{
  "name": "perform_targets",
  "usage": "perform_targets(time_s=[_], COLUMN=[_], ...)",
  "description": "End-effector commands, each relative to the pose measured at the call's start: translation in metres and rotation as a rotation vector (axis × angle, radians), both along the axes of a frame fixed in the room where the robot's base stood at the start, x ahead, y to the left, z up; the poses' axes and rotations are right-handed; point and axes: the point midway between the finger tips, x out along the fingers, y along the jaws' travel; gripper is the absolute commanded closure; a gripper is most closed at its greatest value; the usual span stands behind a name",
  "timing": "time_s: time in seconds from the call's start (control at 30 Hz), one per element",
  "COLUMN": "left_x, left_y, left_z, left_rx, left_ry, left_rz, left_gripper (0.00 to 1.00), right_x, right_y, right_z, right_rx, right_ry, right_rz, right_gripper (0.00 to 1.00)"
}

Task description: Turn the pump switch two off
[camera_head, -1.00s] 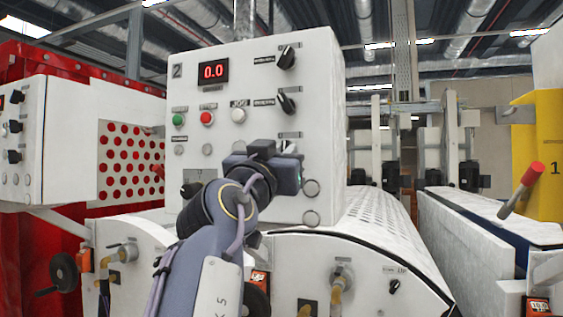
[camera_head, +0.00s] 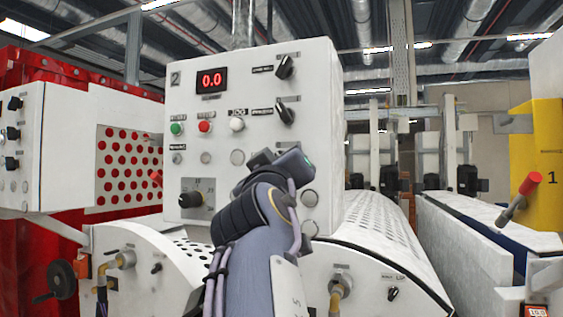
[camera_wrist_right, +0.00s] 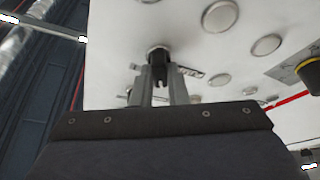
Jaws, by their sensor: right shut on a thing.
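The white control panel marked 2 (camera_head: 240,90) stands in the middle of the head view. Two black rotary switches show on its right side, an upper switch (camera_head: 285,66) and a middle switch (camera_head: 285,110). My right gripper (camera_head: 292,160) is against the panel below them, tilted, and covers the spot under the middle switch. In the right wrist view my right gripper's fingers (camera_wrist_right: 158,84) are shut on a black rotary switch (camera_wrist_right: 157,57) at the panel face. Its label is too small to read. My left gripper is not in view.
A red display (camera_head: 212,80) reads 0.0. Green (camera_head: 177,128), red (camera_head: 205,126) and white (camera_head: 237,124) buttons sit below it. A black dial (camera_head: 190,200) is at the lower left. A smaller white panel (camera_head: 30,145) stands left; a red-handled lever (camera_head: 529,184) is right.

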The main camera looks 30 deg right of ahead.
Motion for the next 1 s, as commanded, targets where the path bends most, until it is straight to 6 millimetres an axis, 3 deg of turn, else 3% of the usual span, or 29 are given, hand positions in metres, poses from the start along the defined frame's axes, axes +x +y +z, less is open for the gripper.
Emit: perform_targets(time_s=[0.4,0.43,0.6,0.87,1.0], left_x=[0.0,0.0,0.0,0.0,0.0], left_y=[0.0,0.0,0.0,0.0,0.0], left_z=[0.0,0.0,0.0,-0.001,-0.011], left_rx=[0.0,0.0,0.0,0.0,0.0], left_ry=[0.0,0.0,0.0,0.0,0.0], left_rz=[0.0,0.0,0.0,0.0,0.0], left_gripper=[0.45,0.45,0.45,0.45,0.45], right_x=[0.0,0.0,0.0,-0.001,-0.008], right_y=[0.0,0.0,0.0,0.0,-0.001], right_z=[0.001,0.001,0.001,-0.001,-0.008], right_rx=[-0.009,-0.009,-0.006,-0.006,-0.005], right_ry=[0.006,0.006,0.005,0.005,0.004], right_rz=[-0.001,-0.001,-0.001,0.0,0.002], right_gripper=[1.0,0.84,0.65,0.65,0.65])
